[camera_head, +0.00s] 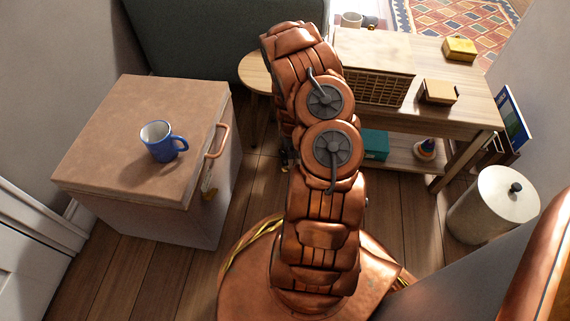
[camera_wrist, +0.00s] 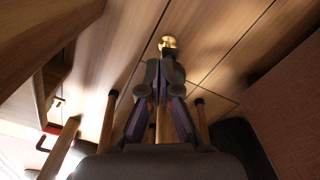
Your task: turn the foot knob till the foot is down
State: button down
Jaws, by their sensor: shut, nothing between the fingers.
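In the wrist view, a small brass-coloured knob-like piece (camera_wrist: 168,43) shows just beyond my fingertips, against wooden boards. I cannot tell for sure that it is the foot knob, or whether the fingertips touch it. My gripper (camera_wrist: 166,75) has dark fingers drawn together and nothing shows between them. In the head view, my copper arm hides the gripper and most of the spot it reaches. The foot itself cannot be made out in either view.
A lidded chest (camera_head: 140,130) with a blue mug (camera_head: 162,142) stands left of my arm. A round table (camera_head: 256,72) and a wooden bench (camera_head: 470,95) are behind it. A white bin (camera_head: 490,210) stands right. Wooden legs with dark tips (camera_wrist: 110,112) flank my gripper.

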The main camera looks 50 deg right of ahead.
jog(key=shift+f, duration=1.05)
jog(key=shift+w+a+p, duration=0.2)
jog(key=shift+a+p, duration=0.65)
jog(key=shift+p, duration=0.3)
jog(key=shift+w+a+p, duration=0.25)
jog(key=shift+p, duration=0.1)
jog(key=shift+w, duration=0.25)
jog(key=shift+s+a+r+p, duration=0.15)
jog(key=shift+a+r+p, duration=0.1)
jog(key=shift+p, duration=0.15)
jog(key=r+p, duration=0.1)
jog(key=r, duration=0.1)
jog(key=r+p, duration=0.1)
jog(key=r, duration=0.2)
jog(key=shift+s+a+r+p, duration=0.15)
jog(key=shift+s+r+p, duration=0.05)
jog(key=shift+r+p, duration=0.15)
